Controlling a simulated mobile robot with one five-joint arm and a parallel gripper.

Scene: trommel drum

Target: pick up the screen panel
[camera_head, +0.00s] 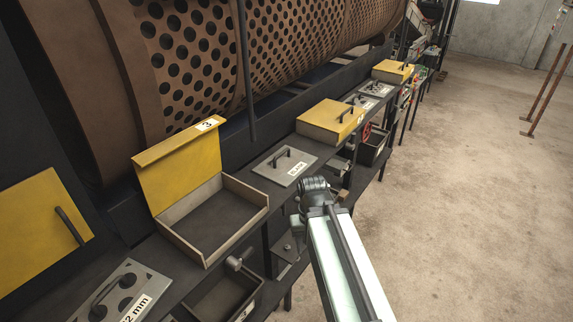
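Several flat grey plates with handles lie on the dark ledge along the drum. The nearest screen panel (125,293), at the lower left, has large round holes, a dark handle and a label ending in "2 mm"; the bottom edge of the picture cuts it off. Another grey plate (285,165) with a handle and a small label lies flat between the open yellow box and the closed one. The dark end of my arm with my gripper (316,190) is just right of this plate, apart from the nearest panel. Its fingers cannot be made out.
An open, empty box (258,193) with a raised yellow lid (180,165) marked 3 stands on the ledge. A closed yellow box (331,120) is farther along. Bins (252,288) hang under the ledge. The perforated drum (190,60) rises behind. Concrete floor (470,200) is clear at right.

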